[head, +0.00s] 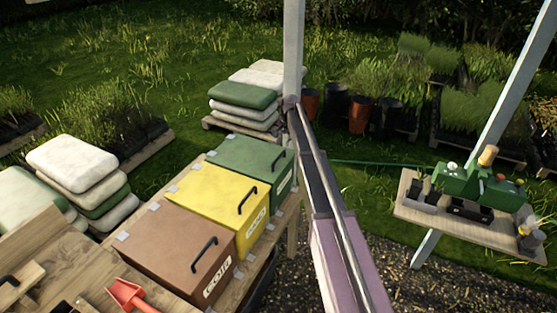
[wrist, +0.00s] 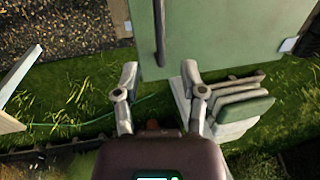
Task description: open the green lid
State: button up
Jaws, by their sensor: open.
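The green lid (head: 248,156) is shut on the far box of a row of three in the head view. Its dark bar handle (head: 278,158) is near the right edge. In the wrist view the green lid (wrist: 235,35) fills the top right, with the dark handle (wrist: 159,32) upright in the picture near its left edge. My gripper (wrist: 159,71) is open and empty, its fingertips near the lid's lower edge. The handle lies above the gap between the fingers in the picture, apart from them. I cannot make out my gripper in the head view.
A yellow lid (head: 212,197) and a brown lid (head: 178,245) are shut beside the green one. Stacked sacks (head: 245,97) stand behind the boxes. A pale post (head: 293,45) rises just beyond the green box. A side table (head: 460,222) with pots is at right.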

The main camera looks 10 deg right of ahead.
aim_at(278, 157)
jog(key=shift+w+a+f+b, duration=0.15)
jog(key=shift+a+f+b, duration=0.05)
jog(key=shift+f+b, duration=1.15)
jog(key=shift+w+a+f+b, duration=0.2)
jog(key=shift+a+f+b, duration=0.05)
jog(key=shift+f+b, duration=1.05)
jog(key=shift+w+a+f+b, duration=0.15)
jog(key=shift+a+f+b, duration=0.05)
jog(key=shift+f+b, duration=1.15)
jog(key=shift+f, duration=0.15)
grip_shut()
